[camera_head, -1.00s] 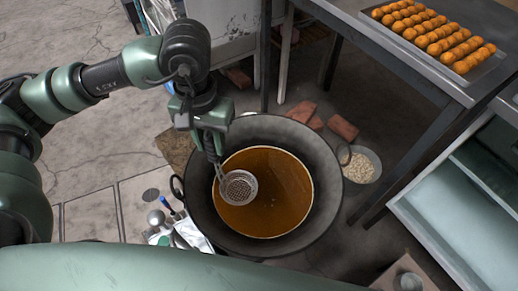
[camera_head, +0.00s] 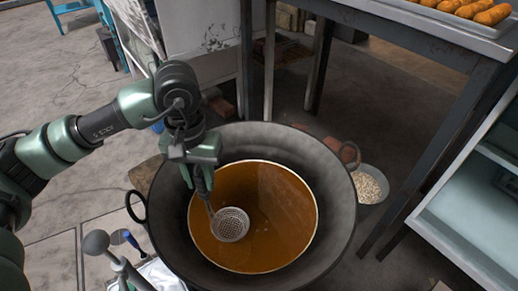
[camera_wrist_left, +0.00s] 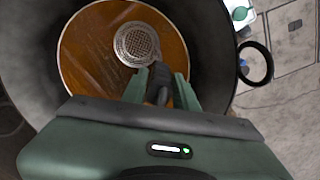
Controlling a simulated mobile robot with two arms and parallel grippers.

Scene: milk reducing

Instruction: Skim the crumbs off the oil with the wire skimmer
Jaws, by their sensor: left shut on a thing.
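A large dark wok (camera_head: 335,185) holds a round pool of orange-brown oil (camera_head: 285,215). A few tiny pale specks show in the oil near the skimmer; they are too small to make out well. My left gripper (camera_head: 202,180) is shut on the handle of the wire skimmer (camera_head: 230,224) above the wok's left side. The skimmer's round mesh head is over or at the left part of the oil; I cannot tell its depth. In the left wrist view, the mesh head (camera_wrist_left: 137,44) shows beyond the fingers against the oil. My right gripper is not in view.
A bowl of pale pieces (camera_head: 370,185) stands right of the wok. A metal table (camera_head: 400,25) with a tray of fried rolls (camera_head: 480,10) is at the upper right. Several bricks lie behind the wok. Bottles and a white packet (camera_head: 160,275) are at the lower left.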

